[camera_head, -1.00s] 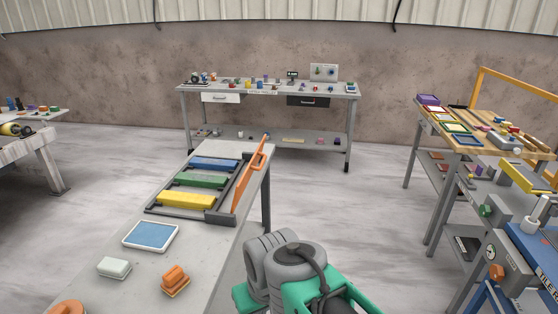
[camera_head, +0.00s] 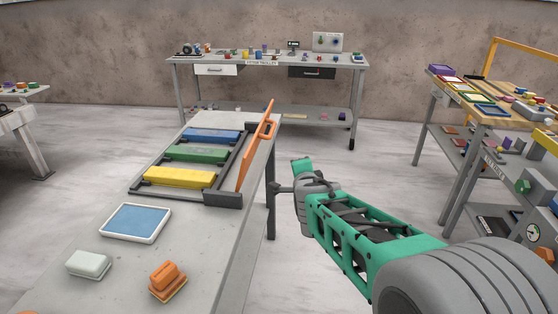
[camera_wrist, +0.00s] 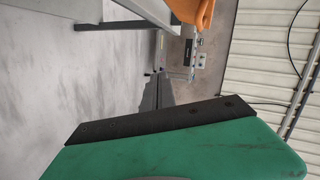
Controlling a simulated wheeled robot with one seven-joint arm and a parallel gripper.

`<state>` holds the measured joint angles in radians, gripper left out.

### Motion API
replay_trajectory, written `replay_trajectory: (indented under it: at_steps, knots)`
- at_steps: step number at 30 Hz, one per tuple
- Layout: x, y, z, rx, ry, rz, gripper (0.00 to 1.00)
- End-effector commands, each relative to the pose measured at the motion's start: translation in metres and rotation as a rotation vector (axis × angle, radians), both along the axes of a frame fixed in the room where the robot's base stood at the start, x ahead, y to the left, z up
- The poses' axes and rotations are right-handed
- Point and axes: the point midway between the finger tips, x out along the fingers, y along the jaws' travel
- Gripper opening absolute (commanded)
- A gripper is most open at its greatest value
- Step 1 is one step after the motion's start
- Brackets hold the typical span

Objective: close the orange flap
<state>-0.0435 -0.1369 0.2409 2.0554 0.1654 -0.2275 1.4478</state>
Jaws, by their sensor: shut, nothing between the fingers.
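The orange flap (camera_head: 257,146) stands open along the right side of a dark rack on the stone slab, leaning outward over the slab's right edge. An orange piece, seemingly the flap (camera_wrist: 198,14), shows at the top of the wrist view. My gripper (camera_head: 277,188) is shut and empty. It is to the right of the slab's edge, near and slightly below the flap's near end. I cannot tell from the picture whether it touches anything.
The dark rack (camera_head: 221,198) holds a blue, a green and a yellow bar. A blue-topped tray (camera_head: 135,222), a pale block (camera_head: 88,263) and an orange block (camera_head: 167,281) lie nearer on the slab (camera_head: 215,252). Benches (camera_head: 268,60) stand farther back and at the right.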

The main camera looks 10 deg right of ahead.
Motion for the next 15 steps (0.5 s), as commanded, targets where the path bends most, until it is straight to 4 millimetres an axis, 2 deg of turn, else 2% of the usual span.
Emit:
replay_trajectory:
  at_steps: [1,4,6,9,15]
  knots:
    - [0.024,0.0,-0.029,0.127,-0.113,-0.046,0.0]
    - [0.057,0.003,-0.027,0.381,-0.335,-0.085,0.0]
    - [0.068,0.006,-0.024,0.503,-0.434,-0.08,0.0]
    - [0.075,0.009,-0.018,0.596,-0.503,-0.067,0.0]
    - [0.098,0.008,-0.011,0.615,-0.514,-0.064,0.0]
